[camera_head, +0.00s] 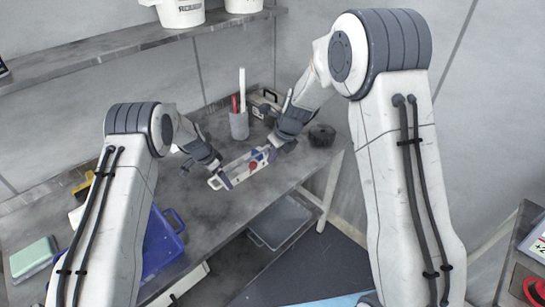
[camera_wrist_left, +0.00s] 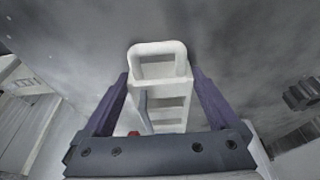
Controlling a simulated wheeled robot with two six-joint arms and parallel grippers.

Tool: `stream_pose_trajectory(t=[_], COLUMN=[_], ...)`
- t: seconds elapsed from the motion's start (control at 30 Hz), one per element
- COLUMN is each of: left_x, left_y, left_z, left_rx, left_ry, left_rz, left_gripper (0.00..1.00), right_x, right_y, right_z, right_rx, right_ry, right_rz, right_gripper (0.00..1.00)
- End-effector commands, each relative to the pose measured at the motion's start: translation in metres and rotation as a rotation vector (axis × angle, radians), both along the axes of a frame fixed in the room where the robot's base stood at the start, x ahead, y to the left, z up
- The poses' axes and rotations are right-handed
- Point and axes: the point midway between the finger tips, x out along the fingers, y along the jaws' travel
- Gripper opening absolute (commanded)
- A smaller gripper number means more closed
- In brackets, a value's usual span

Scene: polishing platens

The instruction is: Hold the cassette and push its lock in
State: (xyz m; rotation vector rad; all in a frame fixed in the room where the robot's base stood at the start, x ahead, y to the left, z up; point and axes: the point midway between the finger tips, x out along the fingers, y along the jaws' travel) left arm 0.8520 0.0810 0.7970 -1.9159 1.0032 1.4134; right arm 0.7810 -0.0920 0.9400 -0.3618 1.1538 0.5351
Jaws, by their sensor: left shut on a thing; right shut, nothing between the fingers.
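The white cassette (camera_head: 238,170) lies over the grey workbench, with a loop handle at its left end and small red and blue parts along it. My left gripper (camera_head: 224,179) is shut on it near the handle end. In the left wrist view the cassette's handle and slotted frame (camera_wrist_left: 160,62) stand between the two dark purple fingers of my left gripper (camera_wrist_left: 165,92). A small red part (camera_wrist_left: 133,133) shows low there. My right gripper (camera_head: 269,152) is shut and empty at the cassette's right end; whether it touches is unclear. The lock cannot be made out clearly.
A grey cup (camera_head: 239,125) with red and white sticks stands behind the cassette. A dark round object (camera_head: 321,135) lies to the right. A blue bin (camera_head: 163,240) is at the front left. The bench (camera_head: 205,213) is clear in front of the cassette.

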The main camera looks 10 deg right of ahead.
Motion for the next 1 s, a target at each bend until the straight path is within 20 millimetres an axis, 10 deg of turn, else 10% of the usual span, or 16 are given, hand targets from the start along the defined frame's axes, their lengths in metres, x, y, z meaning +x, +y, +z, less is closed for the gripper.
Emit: stream_pose_trajectory(t=[0.1, 0.13, 0.47, 1.0], left_x=[0.000, 0.000, 0.000, -0.017], left_y=[0.000, 0.000, 0.001, 0.025], left_z=[-0.001, -0.001, 0.005, 0.100], left_rx=[-0.001, -0.001, 0.000, -0.001], left_ry=[0.001, 0.001, -0.001, -0.001], left_rz=[0.001, 0.001, 0.001, 0.002], left_gripper=[0.28, 1.00, 1.00, 1.00], right_x=[0.000, 0.000, 0.000, 0.000], right_y=[0.000, 0.000, 0.000, 0.000], right_z=[0.000, 0.000, 0.000, 0.000], right_rx=[0.000, 0.000, 0.000, 0.000], right_ry=[0.000, 0.000, 0.000, 0.000], right_rz=[0.000, 0.000, 0.000, 0.000], right_gripper=[0.00, 0.00, 0.00, 0.00])
